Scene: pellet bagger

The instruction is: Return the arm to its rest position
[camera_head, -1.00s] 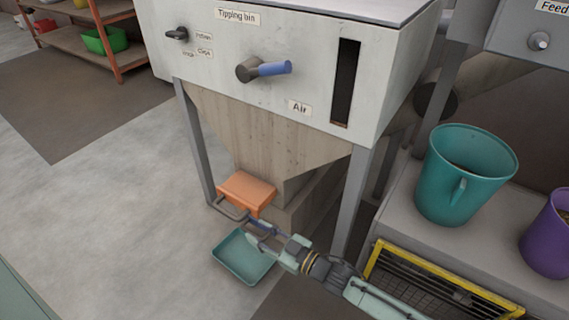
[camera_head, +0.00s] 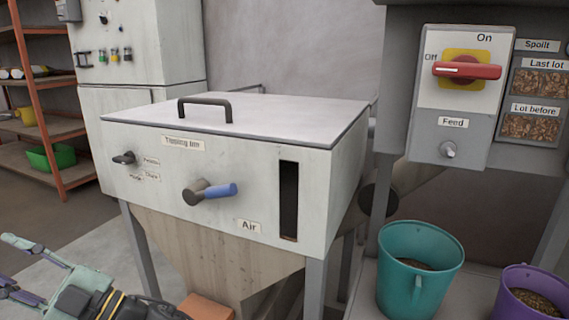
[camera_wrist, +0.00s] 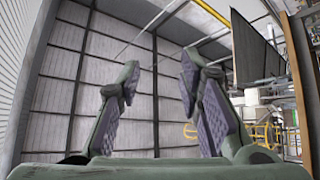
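My gripper (camera_head: 8,264) is at the lower left of the head view, left of the tipping bin's hopper, with its fingers pointing left. In the wrist view my gripper (camera_wrist: 158,78) has its two fingers well apart with nothing between them. It is open and empty. The wrist view looks past the fingers to a high corrugated wall and roof beams. Part of my arm is cut off by the bottom edge of the head view.
The tipping bin (camera_head: 220,165) with a lid handle and blue-gripped air lever stands close to my arm. An orange box (camera_head: 206,306) sits beneath it. A teal bucket (camera_head: 398,285) and purple bucket (camera_head: 508,300) stand right. Shelves (camera_head: 62,128) are far left.

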